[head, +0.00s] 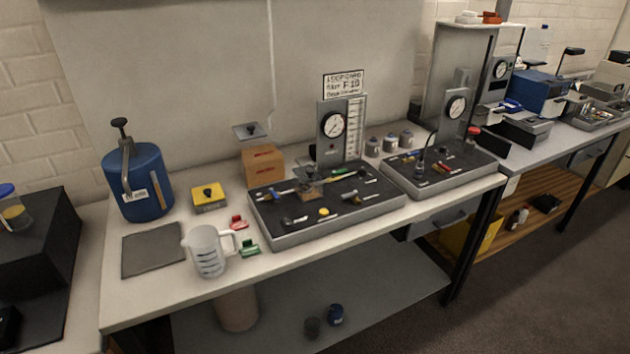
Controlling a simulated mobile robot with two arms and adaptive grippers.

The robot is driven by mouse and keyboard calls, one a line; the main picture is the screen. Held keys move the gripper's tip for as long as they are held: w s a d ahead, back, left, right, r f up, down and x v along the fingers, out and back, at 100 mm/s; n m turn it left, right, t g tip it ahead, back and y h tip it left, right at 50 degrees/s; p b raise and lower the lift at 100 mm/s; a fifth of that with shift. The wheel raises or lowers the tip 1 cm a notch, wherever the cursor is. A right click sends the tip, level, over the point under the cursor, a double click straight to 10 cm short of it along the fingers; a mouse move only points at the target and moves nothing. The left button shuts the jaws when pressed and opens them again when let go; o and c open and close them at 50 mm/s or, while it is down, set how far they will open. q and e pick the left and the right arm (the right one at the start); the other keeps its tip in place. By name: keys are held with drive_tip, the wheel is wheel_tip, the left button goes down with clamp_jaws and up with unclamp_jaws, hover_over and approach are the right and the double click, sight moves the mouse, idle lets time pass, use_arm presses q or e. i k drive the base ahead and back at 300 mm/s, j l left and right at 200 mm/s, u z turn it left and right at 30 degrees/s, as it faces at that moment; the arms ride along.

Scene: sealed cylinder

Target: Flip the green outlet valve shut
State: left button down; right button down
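A dark panel board in a grey frame (270,240) lies on the bench. A small green clip-like piece (249,246) lies on the bench left of the board, beside a red one (239,222). I cannot tell which green part is the outlet valve or how its handle is turned. Neither of my grippers shows in this view.
A measuring jug (207,251), a grey mat (153,250), a blue cylinder (139,183), a yellow box (209,197) and a cardboard box (263,165) stand left of the board. A gauge (333,124) rises behind it. A second panel (440,181) is at right.

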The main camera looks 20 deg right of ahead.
sight(344, 171)
drive_tip(key=i+l+z, duration=0.3)
drive_tip(key=i+l, duration=0.85)
drive_tip(key=l, duration=0.1)
